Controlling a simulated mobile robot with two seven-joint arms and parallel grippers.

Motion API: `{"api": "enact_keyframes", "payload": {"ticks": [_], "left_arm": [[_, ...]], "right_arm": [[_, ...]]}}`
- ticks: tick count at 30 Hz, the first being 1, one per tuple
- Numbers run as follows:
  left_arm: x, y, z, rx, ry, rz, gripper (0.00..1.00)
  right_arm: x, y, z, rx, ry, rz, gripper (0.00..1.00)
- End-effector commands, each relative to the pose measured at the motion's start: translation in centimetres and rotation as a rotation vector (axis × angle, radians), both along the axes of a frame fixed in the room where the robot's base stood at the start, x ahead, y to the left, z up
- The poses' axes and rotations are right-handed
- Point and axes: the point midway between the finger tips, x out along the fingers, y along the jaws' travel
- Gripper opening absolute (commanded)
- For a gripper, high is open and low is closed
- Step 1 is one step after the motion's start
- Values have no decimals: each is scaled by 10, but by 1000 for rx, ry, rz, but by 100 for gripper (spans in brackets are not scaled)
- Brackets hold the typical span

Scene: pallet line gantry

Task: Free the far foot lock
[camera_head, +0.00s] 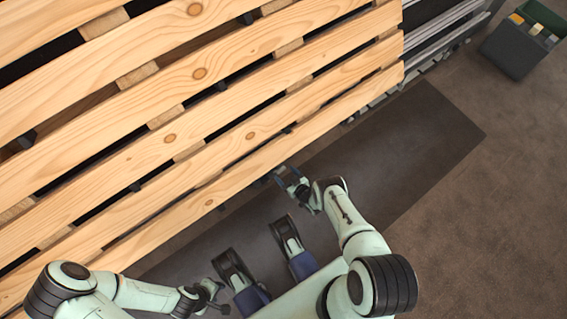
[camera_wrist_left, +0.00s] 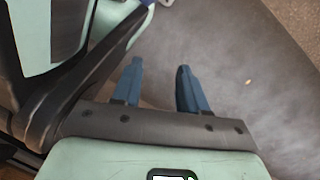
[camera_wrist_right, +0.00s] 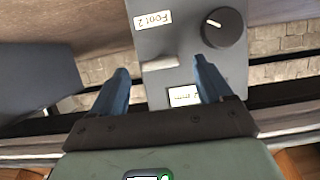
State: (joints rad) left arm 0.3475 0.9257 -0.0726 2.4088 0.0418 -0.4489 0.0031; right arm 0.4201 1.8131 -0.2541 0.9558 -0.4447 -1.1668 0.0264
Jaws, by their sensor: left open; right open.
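A grey box (camera_wrist_right: 185,42) shows close up in the right wrist view. It carries an upside-down label (camera_wrist_right: 153,21) that seems to read FOOT 2, a round dark knob (camera_wrist_right: 223,28), a pale raised bar (camera_wrist_right: 161,62) and a small display-like label (camera_wrist_right: 184,96). I cannot tell whether it is the far foot lock. My right gripper (camera_wrist_right: 160,64) is open and empty, its fingers in front of the box; in the head view it is beside the pallet's lower edge (camera_head: 292,183). My left gripper (camera_wrist_left: 159,66) is open and empty above the dark mat.
A large slatted wooden pallet (camera_head: 200,73) fills the upper left of the head view and hides what lies beneath. A dark mat (camera_head: 420,140) covers the floor along it. A dark bin (camera_head: 517,50) with several items stands at the top right. The brown floor at right is clear.

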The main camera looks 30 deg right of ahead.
Motion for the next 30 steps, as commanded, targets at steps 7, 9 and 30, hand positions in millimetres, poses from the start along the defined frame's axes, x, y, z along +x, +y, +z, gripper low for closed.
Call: {"api": "enact_keyframes", "payload": {"ticks": [7,9,30], "left_arm": [[52,-7,40,9,-173,-15,43],[63,-9,50,12,-211,-18,43],[93,-13,74,18,-314,-21,43]], "right_arm": [[-49,-5,25,0,1,-1,79],[-62,-6,29,-1,2,-1,79],[-97,-8,41,0,-1,0,79]]}}
